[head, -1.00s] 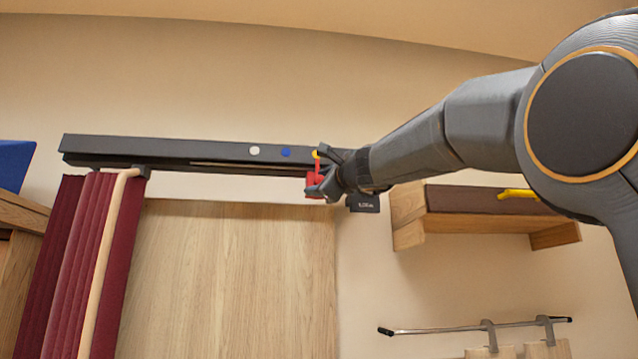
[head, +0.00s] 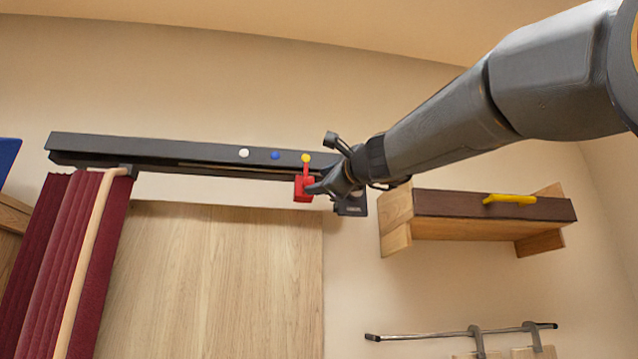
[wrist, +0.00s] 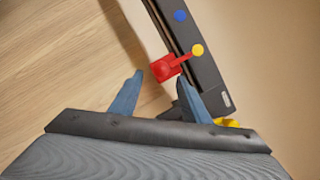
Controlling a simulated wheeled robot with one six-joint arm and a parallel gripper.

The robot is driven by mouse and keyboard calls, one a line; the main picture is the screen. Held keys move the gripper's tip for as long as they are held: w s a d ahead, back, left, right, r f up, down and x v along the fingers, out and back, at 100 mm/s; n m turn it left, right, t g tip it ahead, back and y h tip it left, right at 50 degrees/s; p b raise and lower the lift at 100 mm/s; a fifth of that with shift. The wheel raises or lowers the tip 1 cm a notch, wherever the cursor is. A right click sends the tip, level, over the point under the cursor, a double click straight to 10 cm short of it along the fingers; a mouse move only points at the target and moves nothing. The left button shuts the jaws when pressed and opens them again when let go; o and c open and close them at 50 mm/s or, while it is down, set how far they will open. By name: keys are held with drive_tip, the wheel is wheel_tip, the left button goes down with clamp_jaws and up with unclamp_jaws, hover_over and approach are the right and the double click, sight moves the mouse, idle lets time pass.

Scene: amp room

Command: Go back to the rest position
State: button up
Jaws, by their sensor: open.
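My gripper (head: 322,164) is open at the right end of the dark rail, close to a red block (head: 304,188). The red block hangs from the rail by a red stem at a yellow dot (head: 306,158). In the wrist view, the two blue-grey fingers of my gripper (wrist: 160,88) are spread. The red block (wrist: 164,68) is just beyond their tips, and nothing shows between the fingers. My arm reaches in from the upper right of the head view.
The dark rail (head: 200,150) also bears a white dot (head: 244,153) and a blue dot (head: 275,155). A dark red curtain (head: 60,260) hangs at its left. A wooden shelf (head: 465,230) with a yellow object (head: 510,199) is right. A metal bar (head: 430,336) is below it.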

idle(0.4)
drive_tip(key=w+d+f+n+g+h, duration=0.1)
drive_tip(key=w+f+n+g+h, duration=0.15)
drive_tip(key=f, duration=1.45)
drive_tip(key=w+d+f+n+g+h, duration=0.1)
drive_tip(key=w+d+f+n+g, duration=0.2)
drive_tip(key=f, duration=1.4)
drive_tip(key=s+d+f+n+g+h, duration=0.1)
drive_tip(key=s+d+f+n+g, duration=0.2)
drive_tip(key=f, duration=0.8)
drive_tip(key=s+f+n+g+h, duration=0.1)
drive_tip(key=s+f+n+g, duration=0.3)
drive_tip(key=f, duration=0.6)
drive_tip(key=s+d+f+n+g+h, duration=0.1)
drive_tip(key=s+d+f+n+g, duration=0.1)
drive_tip(key=s+f, duration=1)
drive_tip(key=s+d+f+n+g+h, duration=0.2)
drive_tip(key=s+d+f+n, duration=0.3)
drive_tip(key=s+f, duration=0.8)
drive_tip(key=shift+s+d+g, duration=0.45)
drive_tip(key=shift+s+d, duration=0.15)
drive_tip(key=shift+d, duration=0.05)
